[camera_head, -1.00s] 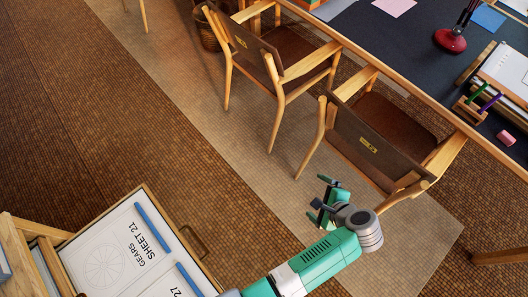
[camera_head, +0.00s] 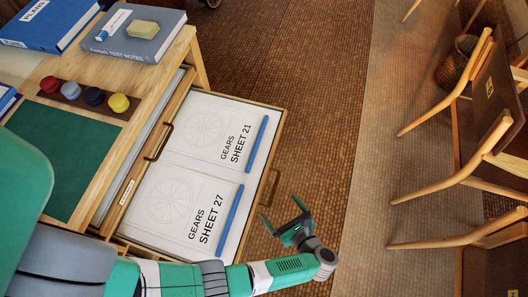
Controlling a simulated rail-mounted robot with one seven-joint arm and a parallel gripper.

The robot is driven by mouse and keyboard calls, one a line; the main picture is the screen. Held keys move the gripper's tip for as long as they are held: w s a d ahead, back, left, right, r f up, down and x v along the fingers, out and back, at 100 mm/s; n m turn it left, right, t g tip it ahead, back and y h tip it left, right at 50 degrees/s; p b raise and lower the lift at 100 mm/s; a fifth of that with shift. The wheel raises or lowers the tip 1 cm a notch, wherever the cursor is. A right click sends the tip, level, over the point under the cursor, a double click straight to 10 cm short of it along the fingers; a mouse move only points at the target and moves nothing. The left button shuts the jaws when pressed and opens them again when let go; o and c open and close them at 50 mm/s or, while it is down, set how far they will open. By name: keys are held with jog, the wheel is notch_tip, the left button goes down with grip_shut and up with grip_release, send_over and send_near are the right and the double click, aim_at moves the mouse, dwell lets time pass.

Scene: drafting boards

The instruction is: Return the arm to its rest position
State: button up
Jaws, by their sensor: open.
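My gripper (camera_head: 296,226) is open and empty, with its green-and-black fingers spread. It hangs over the brown tiled floor, just right of the open drawer (camera_head: 262,182). My green and grey arm stretches along the bottom of the view from the left. The drawer holds two drawing sheets, Gears Sheet 21 (camera_head: 205,120) and Gears Sheet 27 (camera_head: 165,215). A blue bar lies on the right side of each sheet.
Wooden chairs (camera_head: 480,150) and a basket (camera_head: 455,65) stand at right. The floor between is clear.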

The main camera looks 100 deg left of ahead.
jog(key=x, duration=0.2)
jog(key=shift+s+a+f, duration=0.1)
jog(key=shift+s+a, duration=0.05)
dwell(0.7)
jog(key=p+v, duration=0.2)
jog(key=v, duration=0.8)
